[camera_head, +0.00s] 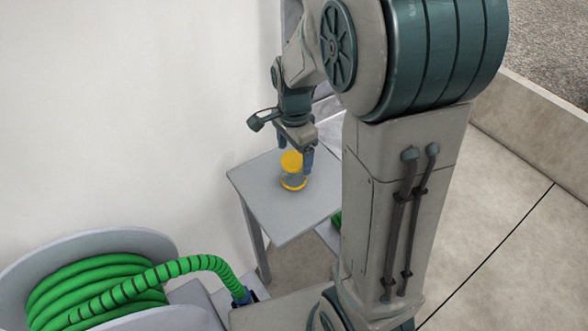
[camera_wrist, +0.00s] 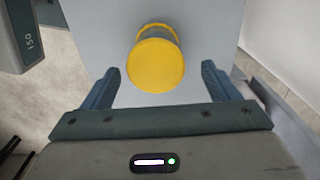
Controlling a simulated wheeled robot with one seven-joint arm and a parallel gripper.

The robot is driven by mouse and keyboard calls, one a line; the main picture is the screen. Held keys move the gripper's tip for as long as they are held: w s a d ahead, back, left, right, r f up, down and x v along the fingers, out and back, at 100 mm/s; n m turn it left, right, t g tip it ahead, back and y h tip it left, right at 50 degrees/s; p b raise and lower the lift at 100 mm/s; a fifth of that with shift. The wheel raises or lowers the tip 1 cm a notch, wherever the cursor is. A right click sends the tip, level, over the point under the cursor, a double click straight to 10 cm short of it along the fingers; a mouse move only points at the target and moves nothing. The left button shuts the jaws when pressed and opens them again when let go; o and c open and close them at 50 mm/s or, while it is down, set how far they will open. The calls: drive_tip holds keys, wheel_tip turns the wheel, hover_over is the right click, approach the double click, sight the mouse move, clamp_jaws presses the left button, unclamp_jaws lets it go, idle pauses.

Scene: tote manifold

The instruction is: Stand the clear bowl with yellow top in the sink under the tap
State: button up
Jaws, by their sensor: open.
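The clear bowl with yellow top (camera_head: 292,172) stands upright on a small grey table (camera_head: 262,196). In the wrist view its round yellow lid (camera_wrist: 156,66) shows ahead of my fingers, a little left of the middle between them. My gripper (camera_head: 296,150) is just above and beside the bowl, pointing down. In the wrist view my gripper (camera_wrist: 160,84) is open, with one blue finger on each side and nothing clearly held. The bowl's clear body is mostly hidden under the lid there. I cannot make out a sink or tap in either view.
A reel with green hose (camera_head: 100,283) stands at the lower left of the head view. A white wall (camera_head: 120,100) runs behind the table. My arm covers much of the area right of the table. Concrete floor (camera_head: 480,210) lies open at the right.

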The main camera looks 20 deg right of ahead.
drive_tip(key=shift+s+a+f, duration=0.1)
drive_tip(key=shift+s+f, duration=0.05)
drive_tip(key=shift+f, duration=1.35)
drive_tip(key=shift+s+f, duration=0.1)
drive_tip(key=shift+f, duration=1.4)
drive_tip(key=c, duration=1.2)
drive_tip(key=shift+r, duration=0.15)
wheel_tip(320, 180, up, 4)
drive_tip(key=shift+r, duration=0.2)
drive_tip(key=s+d+r, duration=0.1)
drive_tip(key=d+r, duration=0.1)
drive_tip(key=d, duration=0.1)
drive_tip(key=d+r, duration=0.2)
drive_tip(key=d, duration=0.2)
drive_tip(key=s+d+r, duration=0.1)
drive_tip(key=d+r, duration=0.1)
drive_tip(key=d, duration=0.2)
drive_tip(key=shift+s+d+r, duration=0.2)
drive_tip(key=shift+s+d, duration=0.05)
drive_tip(key=shift+s, duration=0.1)
